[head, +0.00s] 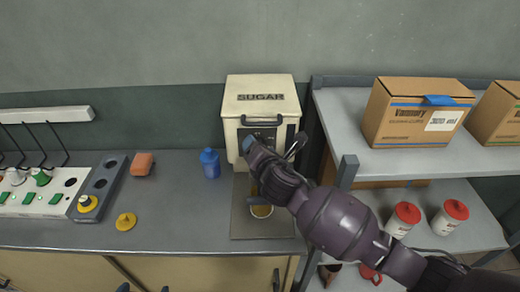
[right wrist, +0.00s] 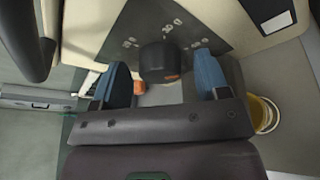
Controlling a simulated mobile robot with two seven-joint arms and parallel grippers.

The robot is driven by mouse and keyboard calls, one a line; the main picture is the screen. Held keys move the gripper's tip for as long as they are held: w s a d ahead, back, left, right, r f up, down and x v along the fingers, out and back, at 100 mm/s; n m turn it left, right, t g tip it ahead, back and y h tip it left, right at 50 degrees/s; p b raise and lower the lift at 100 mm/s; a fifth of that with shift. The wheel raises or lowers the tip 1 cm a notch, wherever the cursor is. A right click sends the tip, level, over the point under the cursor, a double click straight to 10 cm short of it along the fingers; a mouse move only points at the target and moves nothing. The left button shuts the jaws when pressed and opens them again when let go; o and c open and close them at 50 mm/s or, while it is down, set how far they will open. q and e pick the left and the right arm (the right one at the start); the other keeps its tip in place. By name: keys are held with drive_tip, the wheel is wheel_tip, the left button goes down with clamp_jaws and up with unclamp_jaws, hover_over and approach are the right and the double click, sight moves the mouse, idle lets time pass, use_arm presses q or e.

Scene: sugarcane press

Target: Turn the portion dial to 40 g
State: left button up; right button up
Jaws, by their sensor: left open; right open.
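The cream sugar dispenser (head: 260,100) stands at the back of the counter, marked SUGAR. Its dark dial (right wrist: 157,62) sits on a grey panel (right wrist: 185,25) with small number marks, too blurred to read surely. Only the fingertips of my left gripper (head: 145,288) show at the bottom edge, apart and empty.
A cup with yellowish contents (head: 261,211) stands below the dispenser. A blue bottle (head: 210,163), an orange block (head: 142,164) and a yellow piece (head: 126,221) are left of it. A shelf (head: 345,120) with cardboard boxes (head: 415,112) stands right. The counter's middle is clear.

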drive_tip(key=shift+s, duration=0.1)
drive_tip(key=v, duration=1)
drive_tip(key=shift+s+d, duration=0.15)
drive_tip(key=shift+s, duration=0.15)
